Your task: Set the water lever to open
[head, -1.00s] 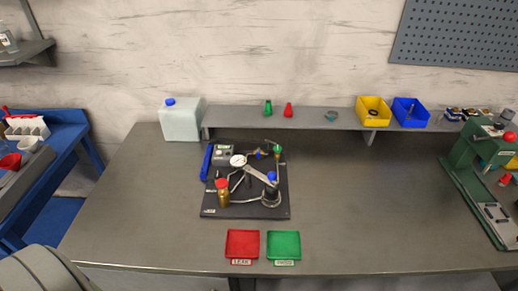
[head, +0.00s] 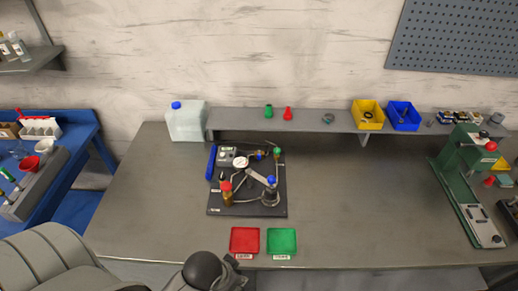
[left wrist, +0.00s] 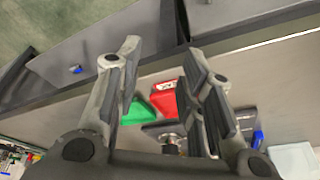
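A dark test rig (head: 221,209) stands on the bench, with a gauge (head: 241,162), a red-topped brass part (head: 226,190), a blue knob (head: 271,181) and a green-topped fitting (head: 277,152). I cannot tell which small part is the water lever. My left gripper (head: 234,263) shows at the bottom of the head view, in front of the red tray and apart from the rig. In the left wrist view my left gripper (left wrist: 162,55) is open with nothing between its fingers; part of the rig shows behind the right finger. My right gripper is not in view.
A red tray (head: 244,240) and a green tray (head: 281,241) lie at the bench's front edge. A white jug (head: 187,122), a raised shelf (head: 230,120) with yellow (head: 368,115) and blue bins (head: 403,116), and a green press (head: 455,165) surround clear bench right of the rig.

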